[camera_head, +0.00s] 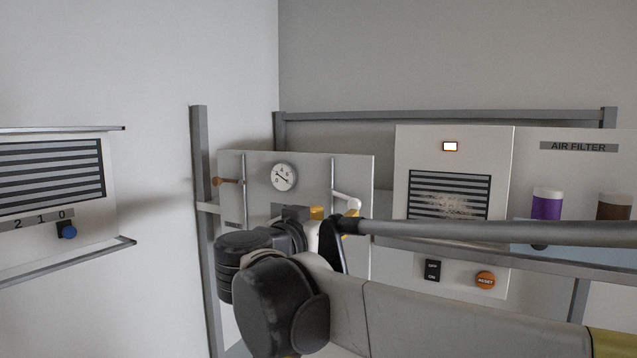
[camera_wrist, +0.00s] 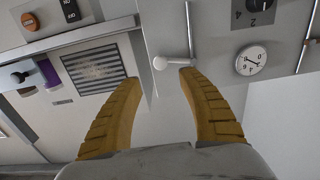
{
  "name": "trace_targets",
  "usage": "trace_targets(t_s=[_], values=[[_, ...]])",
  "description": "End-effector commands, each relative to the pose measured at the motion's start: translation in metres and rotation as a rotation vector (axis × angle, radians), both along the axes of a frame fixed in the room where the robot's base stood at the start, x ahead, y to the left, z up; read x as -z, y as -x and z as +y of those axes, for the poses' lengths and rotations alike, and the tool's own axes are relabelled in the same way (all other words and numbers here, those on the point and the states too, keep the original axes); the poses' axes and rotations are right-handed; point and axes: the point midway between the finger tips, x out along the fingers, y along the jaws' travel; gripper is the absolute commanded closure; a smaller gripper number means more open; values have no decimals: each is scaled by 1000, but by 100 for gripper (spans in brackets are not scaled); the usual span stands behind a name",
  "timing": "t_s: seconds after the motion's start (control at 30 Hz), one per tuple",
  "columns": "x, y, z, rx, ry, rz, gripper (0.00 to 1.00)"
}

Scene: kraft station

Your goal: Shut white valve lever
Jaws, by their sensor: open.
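The white valve lever (camera_head: 347,200) sits on the right pipe of the gauge panel in the head view, partly behind my arm. In the wrist view the white lever (camera_wrist: 172,63) points left from the vertical pipe, its round knob end between and beyond my fingertips. My gripper (camera_wrist: 158,78) is open, with its two yellow fingers apart and nothing between them. In the head view my gripper (camera_head: 332,212) is in front of the panel, mostly hidden by my arm. I cannot tell whether a finger touches the lever.
A round gauge (camera_head: 284,177) and a brown-handled lever (camera_head: 225,181) on the left pipe share the panel (camera_head: 262,165). To the right are the air filter panel (camera_head: 455,150), an orange reset button (camera_head: 485,280) and purple container (camera_head: 546,204). A grey rail (camera_head: 440,115) runs behind.

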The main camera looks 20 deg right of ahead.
Motion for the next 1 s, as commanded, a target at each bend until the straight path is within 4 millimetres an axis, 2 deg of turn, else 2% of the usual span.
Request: trace_targets(t_s=[0.17,0.4,0.6,1.0], values=[[-3,-12,-15,4,2,-9,52],[-4,-41,-53,4,2,-7,52],[-3,-60,-77,2,1,-6,52],[-1,-66,-84,0,1,-6,52]])
